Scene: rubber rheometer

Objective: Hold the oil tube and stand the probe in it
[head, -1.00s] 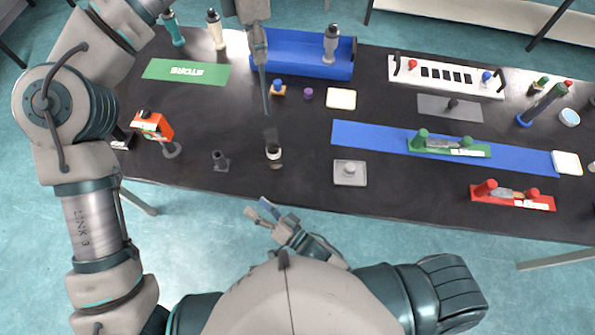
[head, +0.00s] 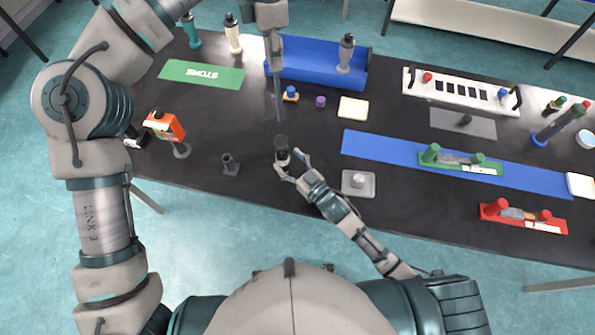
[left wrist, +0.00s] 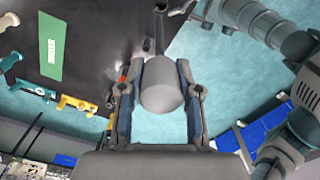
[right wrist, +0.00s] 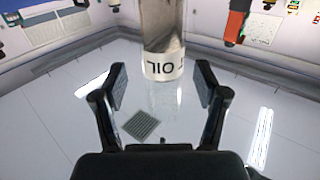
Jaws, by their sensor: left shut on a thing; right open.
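The oil tube (head: 282,158) stands upright near the table's front edge, clear above with a white band. In the right wrist view the tube (right wrist: 163,40) shows its OIL label, ahead of and between my fingers. My right gripper (head: 291,161) is open close at the tube, one finger either side; contact cannot be told. It also shows in the right wrist view (right wrist: 162,90). My left gripper (head: 271,48) is shut on the probe (head: 278,100), whose thin grey rod points down, its tip seemingly just above the tube. The probe's grey handle fills the left wrist view's jaws (left wrist: 160,88).
A small dark stand (head: 230,166) is left of the tube, and a grey square plate (head: 358,184) with a knob is right. A blue tray (head: 300,65), an orange device (head: 164,126) and a blue strip (head: 400,157) lie around. Bare black table surrounds the tube.

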